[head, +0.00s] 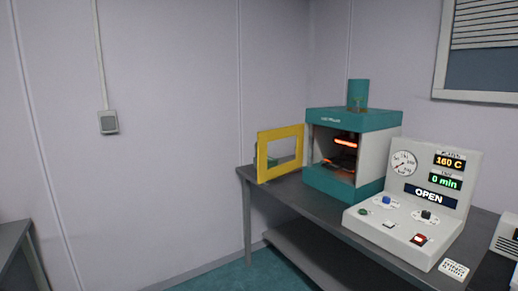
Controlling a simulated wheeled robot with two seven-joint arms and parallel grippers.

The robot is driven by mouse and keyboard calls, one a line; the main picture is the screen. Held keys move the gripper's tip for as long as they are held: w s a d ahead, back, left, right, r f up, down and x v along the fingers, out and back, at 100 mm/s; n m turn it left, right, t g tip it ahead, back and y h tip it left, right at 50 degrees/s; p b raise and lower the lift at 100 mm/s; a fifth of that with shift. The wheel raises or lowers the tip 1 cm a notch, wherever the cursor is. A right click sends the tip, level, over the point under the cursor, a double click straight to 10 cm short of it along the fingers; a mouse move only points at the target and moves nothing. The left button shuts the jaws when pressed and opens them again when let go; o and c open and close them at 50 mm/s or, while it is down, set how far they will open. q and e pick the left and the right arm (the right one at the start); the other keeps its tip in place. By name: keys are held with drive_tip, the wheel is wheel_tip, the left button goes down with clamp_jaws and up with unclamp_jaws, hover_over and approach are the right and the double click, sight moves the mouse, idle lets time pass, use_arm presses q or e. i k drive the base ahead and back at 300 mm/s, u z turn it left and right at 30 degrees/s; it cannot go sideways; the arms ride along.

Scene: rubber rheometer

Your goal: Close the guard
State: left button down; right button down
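The guard (262,156) is a yellow frame with a window in it. It stands swung open at the left of the teal and white rheometer (331,188). The machine's front is uncovered, and an orange glow shows inside its chamber (342,150). The control panel (416,205) at the right has a dial and lit displays reading 160 C, 0 min and OPEN. Neither of my grippers is in the head view.
The rheometer and panel stand on a dark grey table (298,193) with a lower shelf. A small white keypad (454,269) lies at its front right. Another grey table edge (14,240) shows at far left. Teal floor (225,277) between them is clear.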

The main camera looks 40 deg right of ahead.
sight(263, 174)
drive_tip(key=u, duration=0.05)
drive_tip(key=i, duration=2.1)
drive_tip(key=z, duration=0.75)
drive_tip(key=i, duration=1)
drive_tip(key=z, duration=1.65)
drive_tip(key=i, duration=0.8)
drive_tip(key=u, duration=0.35)
drive_tip(key=k, duration=0.95)
drive_tip(key=z, duration=0.95)
drive_tip(key=i, duration=0.5)
drive_tip(key=z, duration=0.05)
